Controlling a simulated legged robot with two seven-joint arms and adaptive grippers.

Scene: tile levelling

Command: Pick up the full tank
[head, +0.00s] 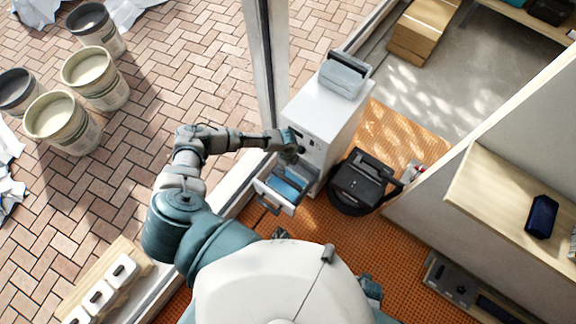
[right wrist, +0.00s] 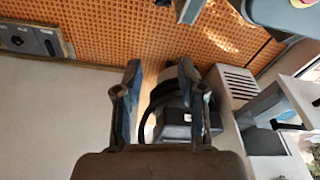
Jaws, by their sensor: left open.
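The tank (head: 273,201) is a grey, drawer-like container with blue inside, sticking out low from the front of a white machine (head: 330,115). My left gripper (head: 296,148) is open at the machine's front panel, just above the tank. Whether it touches the panel or the tank cannot be told. My right gripper (right wrist: 160,98) is open in the right wrist view, its two fingers apart with nothing clearly held. A dark appliance shows behind and between those fingers.
A black vacuum-like appliance (head: 363,182) stands right of the machine on orange flooring. A metal post (head: 266,65) rises behind my left forearm. A wooden shelf (head: 500,195) is at right. Several buckets (head: 62,122) stand on the brick paving at left.

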